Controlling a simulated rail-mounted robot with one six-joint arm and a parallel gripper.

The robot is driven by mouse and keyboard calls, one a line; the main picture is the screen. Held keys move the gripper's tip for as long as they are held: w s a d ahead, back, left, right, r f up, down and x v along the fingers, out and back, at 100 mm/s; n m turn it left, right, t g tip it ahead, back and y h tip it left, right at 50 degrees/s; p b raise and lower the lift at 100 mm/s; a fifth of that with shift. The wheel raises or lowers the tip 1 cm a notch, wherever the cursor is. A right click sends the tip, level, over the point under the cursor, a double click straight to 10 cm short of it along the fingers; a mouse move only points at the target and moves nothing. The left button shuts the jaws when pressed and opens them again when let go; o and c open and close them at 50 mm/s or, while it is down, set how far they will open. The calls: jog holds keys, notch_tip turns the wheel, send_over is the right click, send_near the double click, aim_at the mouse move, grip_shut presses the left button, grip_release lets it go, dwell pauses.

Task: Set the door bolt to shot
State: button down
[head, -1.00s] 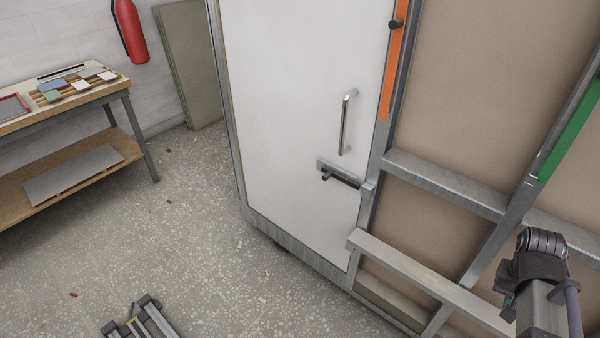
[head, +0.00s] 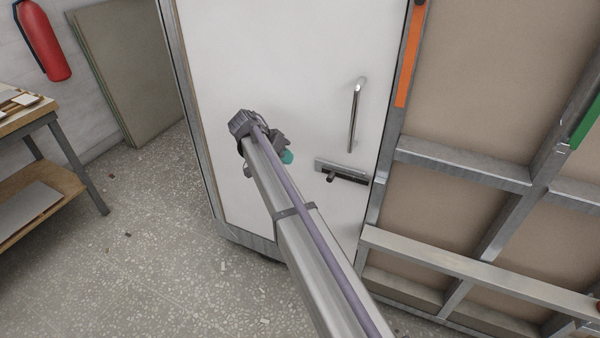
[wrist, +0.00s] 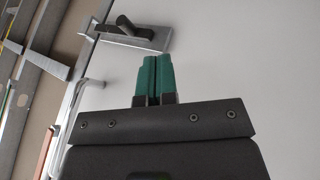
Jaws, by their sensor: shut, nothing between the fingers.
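The door bolt (head: 345,172) is a metal plate with a dark bar and a short stub knob (head: 331,178), mounted near the right edge of the white door (head: 290,60), below the handle. In the wrist view the bolt (wrist: 152,40) lies beyond the fingertips, up and to the left, with its dark knob (wrist: 124,22) sticking out. I cannot tell whether the bar reaches into the frame. My gripper (head: 287,157) is left of the bolt in the head view, apart from it. Its teal fingers (wrist: 153,78) are together and empty in the wrist view.
A chrome pull handle (head: 355,115) stands above the bolt. A metal-framed wall (head: 465,165) with tan panels is to the right. A workbench (head: 30,125) and a fire extinguisher (head: 43,42) are at the left. Speckled floor lies open in front.

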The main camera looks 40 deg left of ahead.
jog(key=w+d+f+b, duration=0.6)
jog(key=d, duration=0.1)
jog(key=shift+w+d+f+b, duration=0.4)
dwell(0.4)
jog(key=d, duration=0.1)
jog(key=w+d, duration=0.1)
jog(key=d, duration=0.3)
jog(key=shift+w, duration=0.25)
jog(key=shift+a+f, duration=0.1)
